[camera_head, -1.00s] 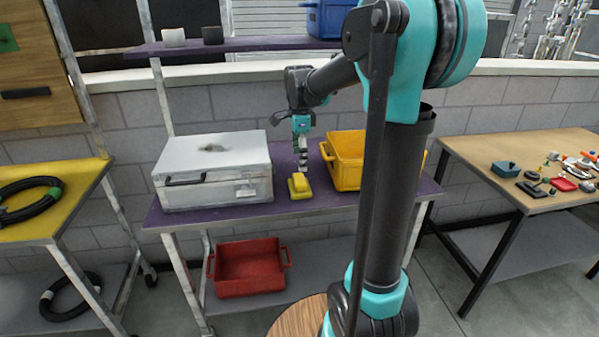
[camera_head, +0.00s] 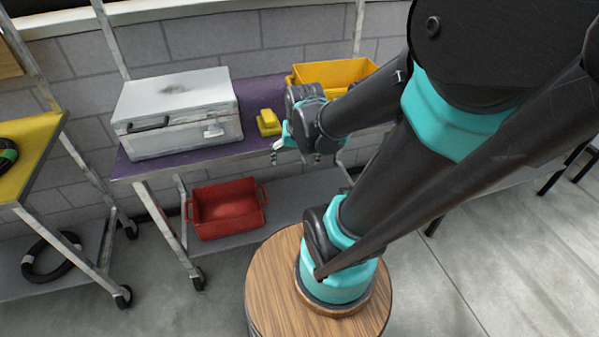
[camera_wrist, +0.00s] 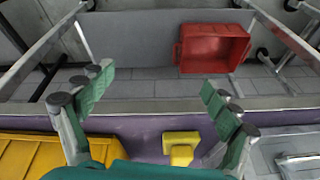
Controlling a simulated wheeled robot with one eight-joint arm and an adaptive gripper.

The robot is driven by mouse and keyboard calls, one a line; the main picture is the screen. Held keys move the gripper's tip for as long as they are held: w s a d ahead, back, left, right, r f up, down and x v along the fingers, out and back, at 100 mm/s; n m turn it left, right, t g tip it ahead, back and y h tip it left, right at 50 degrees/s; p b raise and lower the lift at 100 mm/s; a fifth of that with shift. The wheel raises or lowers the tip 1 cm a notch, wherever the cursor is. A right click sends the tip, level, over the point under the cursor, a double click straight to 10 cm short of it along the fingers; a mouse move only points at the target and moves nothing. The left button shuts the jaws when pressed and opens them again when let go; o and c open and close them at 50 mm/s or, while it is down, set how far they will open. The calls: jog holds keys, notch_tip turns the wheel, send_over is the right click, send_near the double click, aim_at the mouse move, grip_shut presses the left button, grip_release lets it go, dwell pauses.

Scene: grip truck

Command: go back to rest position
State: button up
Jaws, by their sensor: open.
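My gripper (camera_head: 277,149) is at the end of my folded-back arm, in front of the purple shelf's edge in the head view. In the wrist view its two green-padded fingers (camera_wrist: 155,100) are spread wide with nothing between them. A small yellow block-like thing (camera_head: 268,122), perhaps the truck, rests on the purple shelf (camera_head: 190,155). It lies behind the gripper and apart from it.
A grey case (camera_head: 178,112) stands on the shelf left of the yellow thing. A yellow crate (camera_head: 335,72) is on its right, partly hidden by my arm. A red crate (camera_head: 228,208) sits on the lower shelf. A yellow table (camera_head: 28,150) is at the left.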

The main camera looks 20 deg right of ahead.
jog(key=s+f+n, duration=0.2)
jog(key=s, duration=0.1)
jog(key=shift+s+d+f+n+t, duration=0.2)
jog(key=shift+s+f+n+t, duration=0.1)
jog(key=shift+f+n, duration=0.1)
dwell(0.5)
